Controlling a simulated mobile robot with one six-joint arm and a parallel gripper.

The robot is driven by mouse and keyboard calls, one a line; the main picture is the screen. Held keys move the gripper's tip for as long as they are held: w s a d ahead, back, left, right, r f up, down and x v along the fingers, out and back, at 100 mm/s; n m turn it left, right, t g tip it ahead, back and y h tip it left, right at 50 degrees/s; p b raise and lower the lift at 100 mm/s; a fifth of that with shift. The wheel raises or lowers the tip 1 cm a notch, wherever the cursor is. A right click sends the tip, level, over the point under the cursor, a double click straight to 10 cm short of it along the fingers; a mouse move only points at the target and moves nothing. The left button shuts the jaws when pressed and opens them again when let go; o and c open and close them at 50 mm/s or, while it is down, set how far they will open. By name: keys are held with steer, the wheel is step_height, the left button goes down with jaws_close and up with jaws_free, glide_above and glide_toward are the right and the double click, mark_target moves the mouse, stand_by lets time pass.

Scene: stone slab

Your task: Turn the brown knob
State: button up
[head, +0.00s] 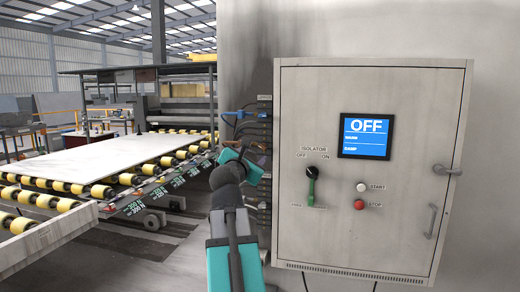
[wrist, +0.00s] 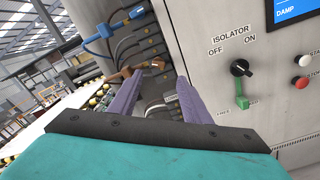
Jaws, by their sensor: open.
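In the wrist view a brown part (wrist: 158,66), possibly the knob, shows beyond my fingertips, beside the cabinet's left side. Its shape is partly unclear, and I cannot make it out in the head view. My gripper (wrist: 158,84) is open, with its two purple-grey fingers apart and nothing between them. The fingers point toward the cable-filled side of the cabinet. In the head view my teal arm reaches up just left of the cabinet, and the fingers are not clear there.
The grey cabinet (head: 400,220) carries a black isolator knob (head: 311,172) with a green part below, a screen reading OFF (head: 366,135), a white START button (head: 362,187) and a red STOP button (head: 359,204). Blue-plugged cables (wrist: 104,32) crowd its left side. A roller conveyor with a slab (head: 120,155) stands left.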

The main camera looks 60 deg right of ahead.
mark_target(263, 147)
steer(key=p+x, duration=0.2)
steer(key=x, duration=0.8)
steer(key=shift+w+d, duration=0.15)
steer(key=shift+d, duration=0.4)
steer(key=shift+c, duration=0.4)
